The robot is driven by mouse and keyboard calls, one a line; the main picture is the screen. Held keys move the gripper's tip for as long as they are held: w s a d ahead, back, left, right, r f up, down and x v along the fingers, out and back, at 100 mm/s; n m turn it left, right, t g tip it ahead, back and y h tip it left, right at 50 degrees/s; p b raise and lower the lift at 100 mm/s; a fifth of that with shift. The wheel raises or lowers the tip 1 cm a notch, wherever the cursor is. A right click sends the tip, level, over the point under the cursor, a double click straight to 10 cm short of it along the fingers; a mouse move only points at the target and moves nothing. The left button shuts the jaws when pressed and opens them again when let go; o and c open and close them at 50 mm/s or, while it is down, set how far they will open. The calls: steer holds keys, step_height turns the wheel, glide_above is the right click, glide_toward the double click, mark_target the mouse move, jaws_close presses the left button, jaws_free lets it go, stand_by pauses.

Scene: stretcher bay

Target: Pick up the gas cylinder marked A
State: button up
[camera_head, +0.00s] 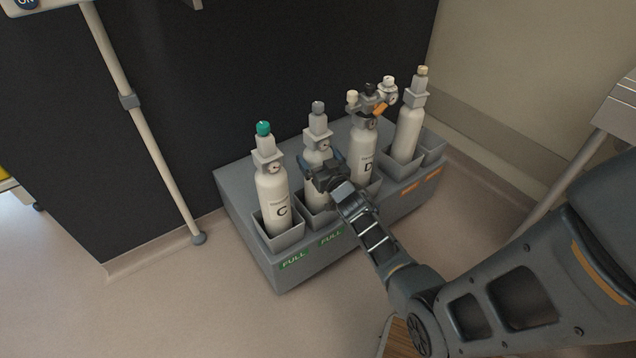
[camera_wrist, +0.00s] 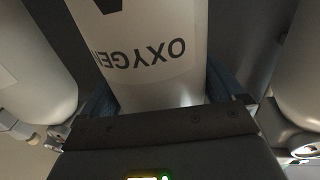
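A pale cylinder (camera_head: 315,158) stands in the second pocket from the left, behind my gripper. It has a grey top, and my gripper hides its lower label in the head view. In the wrist view this cylinder (camera_wrist: 148,85) fills the middle. It shows upside-down lettering reading OXYGEN and part of a black letter, cut off at the top edge. My gripper (camera_head: 321,162) has one finger on each side of it. The fingers look spread, and I see no clear contact with the cylinder.
The grey rack (camera_head: 262,262) also holds cylinder C (camera_head: 271,195) with a green top at left, cylinder D (camera_head: 362,145) at right, and another cylinder (camera_head: 408,130) beyond. A pole (camera_head: 150,135) stands to the left. Neighbouring cylinders are close on both sides.

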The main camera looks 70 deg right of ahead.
steer(key=c, duration=1.5)
steer(key=shift+r, duration=0.25)
steer(key=shift+c, duration=0.2)
